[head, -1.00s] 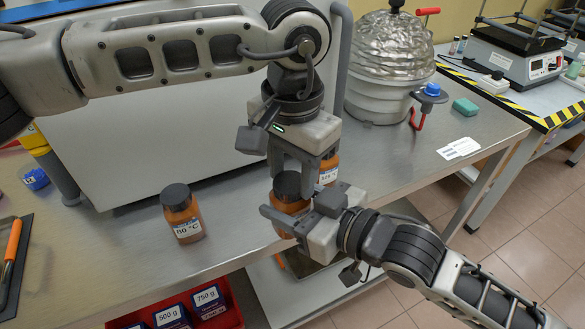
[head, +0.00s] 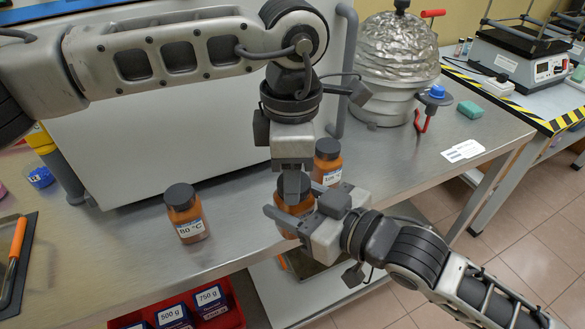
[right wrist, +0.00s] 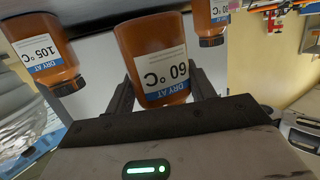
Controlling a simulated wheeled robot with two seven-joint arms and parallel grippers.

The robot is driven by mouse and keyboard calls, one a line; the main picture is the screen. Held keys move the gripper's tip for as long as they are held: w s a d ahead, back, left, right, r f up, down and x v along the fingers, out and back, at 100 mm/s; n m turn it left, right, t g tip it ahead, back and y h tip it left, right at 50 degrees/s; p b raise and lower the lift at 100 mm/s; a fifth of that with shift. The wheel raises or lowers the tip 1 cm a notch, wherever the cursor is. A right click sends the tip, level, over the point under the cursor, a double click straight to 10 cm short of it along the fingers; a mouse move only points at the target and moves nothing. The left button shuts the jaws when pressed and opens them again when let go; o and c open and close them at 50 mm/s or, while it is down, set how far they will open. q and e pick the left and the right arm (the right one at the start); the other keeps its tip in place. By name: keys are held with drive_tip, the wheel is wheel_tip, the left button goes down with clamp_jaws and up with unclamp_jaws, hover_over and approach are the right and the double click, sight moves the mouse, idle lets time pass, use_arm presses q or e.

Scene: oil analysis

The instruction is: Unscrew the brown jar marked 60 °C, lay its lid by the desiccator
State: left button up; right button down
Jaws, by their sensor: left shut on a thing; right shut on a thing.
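The brown jar marked 60 °C (right wrist: 155,50) is between my right gripper's fingers; its label reads upside down in the right wrist view. In the head view this jar (head: 297,209) stands near the bench's front edge. My right gripper (head: 287,218) is shut around its body. My left gripper (head: 293,187) points down from above and is shut on its dark lid, which the fingers mostly hide. The desiccator (head: 393,65), with a silvery foil-like dome and a pale base, stands at the back right.
Brown jars marked 80 °C (head: 185,213) and 105 °C (head: 327,162) stand left and right behind the held jar. A blue-topped item (head: 433,98), green block (head: 470,109) and white card (head: 463,151) lie right of the desiccator. Bare bench lies before it.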

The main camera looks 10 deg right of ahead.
use_arm(q)
drive_tip(key=n, duration=0.8)
drive_tip(key=shift+s+r, duration=0.1)
use_arm(e)
drive_tip(key=shift+s+a, duration=0.15)
use_arm(q)
drive_tip(key=n, duration=0.7)
drive_tip(key=shift+s, duration=0.1)
drive_tip(key=n, duration=0.7)
drive_tip(key=shift+n, duration=0.3)
drive_tip(key=n, duration=0.5)
drive_tip(key=shift+s+d, duration=0.1)
drive_tip(key=shift+r, duration=0.2)
use_arm(e)
drive_tip(key=shift+d, duration=0.2)
use_arm(q)
drive_tip(key=shift+r, duration=0.95)
drive_tip(key=shift+r, duration=0.1)
use_arm(e)
drive_tip(key=shift+a, duration=0.1)
